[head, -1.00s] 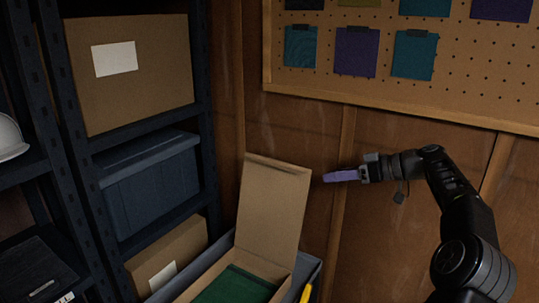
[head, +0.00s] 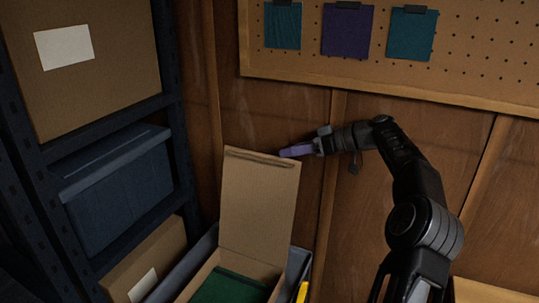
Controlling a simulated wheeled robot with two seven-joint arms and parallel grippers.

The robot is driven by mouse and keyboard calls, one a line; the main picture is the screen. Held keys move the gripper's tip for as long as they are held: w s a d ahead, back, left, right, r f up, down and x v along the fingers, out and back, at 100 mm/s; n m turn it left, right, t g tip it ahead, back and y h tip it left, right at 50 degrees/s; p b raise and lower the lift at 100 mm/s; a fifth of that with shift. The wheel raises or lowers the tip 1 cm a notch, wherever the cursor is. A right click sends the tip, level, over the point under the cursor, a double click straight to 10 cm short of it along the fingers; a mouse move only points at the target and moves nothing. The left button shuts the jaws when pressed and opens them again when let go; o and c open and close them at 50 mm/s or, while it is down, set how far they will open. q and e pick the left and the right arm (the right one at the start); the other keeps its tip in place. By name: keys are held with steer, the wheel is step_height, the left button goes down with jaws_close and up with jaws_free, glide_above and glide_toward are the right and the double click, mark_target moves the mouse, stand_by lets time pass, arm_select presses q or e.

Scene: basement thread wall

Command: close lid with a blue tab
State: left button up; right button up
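A cardboard box (head: 207,272) stands low in the middle with its lid (head: 258,205) raised nearly upright at the back. Green material (head: 228,287) lies inside the box. I cannot make out a blue tab on the lid. My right gripper (head: 290,152), with purple fingers, is at the lid's upper right corner. Its fingertips overlap the top edge in the picture, seemingly just above or behind it; I cannot tell whether they touch. The fingers appear close together, but their gap is not clear. My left gripper is out of view.
The box sits in a grey tray (head: 189,264) with a yellow item (head: 302,292) at its right. Shelving (head: 125,111) with a blue bin (head: 118,190) and cardboard boxes stands close on the left. A wooden wall and pegboard (head: 470,60) are behind.

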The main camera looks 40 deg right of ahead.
steer(key=p+x, duration=0.2)
steer(key=x, duration=0.5)
jaws_close()
stand_by(0.3)
stand_by(1.1)
